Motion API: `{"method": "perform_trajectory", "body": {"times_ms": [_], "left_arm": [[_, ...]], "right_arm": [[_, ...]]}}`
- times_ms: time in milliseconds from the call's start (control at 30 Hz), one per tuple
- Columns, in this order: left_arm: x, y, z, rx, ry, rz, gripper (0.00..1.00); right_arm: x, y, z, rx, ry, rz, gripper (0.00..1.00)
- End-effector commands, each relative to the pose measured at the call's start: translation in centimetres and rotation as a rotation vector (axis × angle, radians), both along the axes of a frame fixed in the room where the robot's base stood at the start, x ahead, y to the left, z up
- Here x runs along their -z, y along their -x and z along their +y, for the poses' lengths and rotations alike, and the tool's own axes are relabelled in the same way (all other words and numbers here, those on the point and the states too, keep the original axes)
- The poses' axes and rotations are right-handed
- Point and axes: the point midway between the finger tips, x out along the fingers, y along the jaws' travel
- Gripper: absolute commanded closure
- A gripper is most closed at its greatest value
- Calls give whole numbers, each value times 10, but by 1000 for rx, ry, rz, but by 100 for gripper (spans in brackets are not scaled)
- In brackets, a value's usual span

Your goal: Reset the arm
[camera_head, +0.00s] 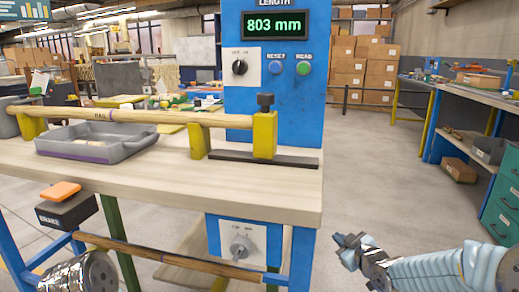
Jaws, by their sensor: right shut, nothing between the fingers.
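My right gripper (349,248) is at the lower right of the head view, with its arm coming in from the right. It is shut and empty, over open floor to the right of the workbench, apart from everything. At the lower left edge a metallic part of my own body shows. My left gripper is not in view.
The wooden workbench (260,190) carries a turned rod (120,115) on yellow supports and a grey tray (95,155). A blue panel (270,95) reads 803 mm. A brake box (67,210) with an orange top sits at the front left.

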Motion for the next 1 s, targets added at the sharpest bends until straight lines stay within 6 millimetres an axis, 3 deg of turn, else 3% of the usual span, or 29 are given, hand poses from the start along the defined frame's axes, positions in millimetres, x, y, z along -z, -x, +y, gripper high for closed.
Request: {"method": "perform_trajectory", "body": {"times_ms": [33,167,200,300,400,533,600,700,1000], "left_arm": [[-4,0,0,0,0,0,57],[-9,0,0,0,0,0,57],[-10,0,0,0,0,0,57],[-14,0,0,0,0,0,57],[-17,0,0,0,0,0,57],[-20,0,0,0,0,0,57],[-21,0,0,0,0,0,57],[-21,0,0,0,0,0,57],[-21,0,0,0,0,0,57]], "right_arm": [[42,12,12,13,-63,114,100],[142,60,41,85,-226,418,100],[170,80,50,113,-272,513,100],[232,139,72,196,-370,753,100],[276,201,89,290,-442,970,100],[308,271,105,401,-495,1186,100],[316,297,110,447,-510,1266,100],[322,321,114,490,-520,1335,100],[324,329,116,506,-524,1358,100]]}}
